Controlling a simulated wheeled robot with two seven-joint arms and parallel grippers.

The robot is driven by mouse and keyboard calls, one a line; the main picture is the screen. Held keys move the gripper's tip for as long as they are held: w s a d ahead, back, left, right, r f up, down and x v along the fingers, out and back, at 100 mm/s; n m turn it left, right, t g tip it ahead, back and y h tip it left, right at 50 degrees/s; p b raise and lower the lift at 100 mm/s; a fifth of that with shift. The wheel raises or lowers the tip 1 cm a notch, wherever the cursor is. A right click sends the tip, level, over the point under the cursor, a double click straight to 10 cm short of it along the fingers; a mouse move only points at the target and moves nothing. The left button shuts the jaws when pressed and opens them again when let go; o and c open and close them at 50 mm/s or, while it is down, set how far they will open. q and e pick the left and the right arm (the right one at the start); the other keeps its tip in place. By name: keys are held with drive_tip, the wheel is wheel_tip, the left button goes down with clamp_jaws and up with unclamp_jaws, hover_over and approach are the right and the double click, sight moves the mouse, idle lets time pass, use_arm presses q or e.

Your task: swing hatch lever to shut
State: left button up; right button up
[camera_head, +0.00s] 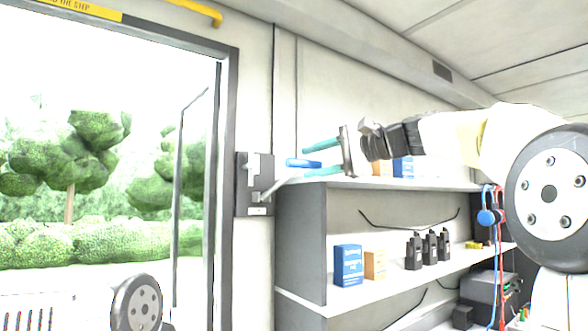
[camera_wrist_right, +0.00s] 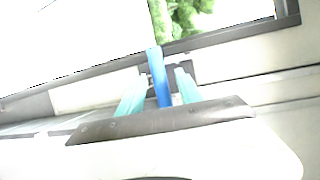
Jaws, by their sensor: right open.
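The hatch lever has a blue handle (camera_head: 303,163) on a pale grey arm, which slants up to the right from a dark wall plate (camera_head: 243,200) beside the doorway. My right gripper (camera_head: 312,160) comes in from the right with its teal fingers open, one above and one below the handle. In the right wrist view the blue handle (camera_wrist_right: 159,75) lies between the open fingers (camera_wrist_right: 160,85), with gaps on both sides. The handle's inner end is partly hidden near the gripper. My left gripper is out of view.
The doorway (camera_head: 227,130) is open at the left, with bushes outside. A shelf unit (camera_head: 302,235) stands right below the gripper, holding a blue box (camera_head: 348,265), an orange box (camera_head: 374,265) and several black radios. A yellow rail (camera_head: 200,10) runs above the doorway.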

sight(293, 166)
drive_tip(key=x, duration=0.6)
drive_tip(key=shift+a, duration=0.1)
drive_tip(key=shift+c, duration=0.3)
clamp_jaws()
drive_tip(key=shift+r, duration=0.1)
idle(0.9)
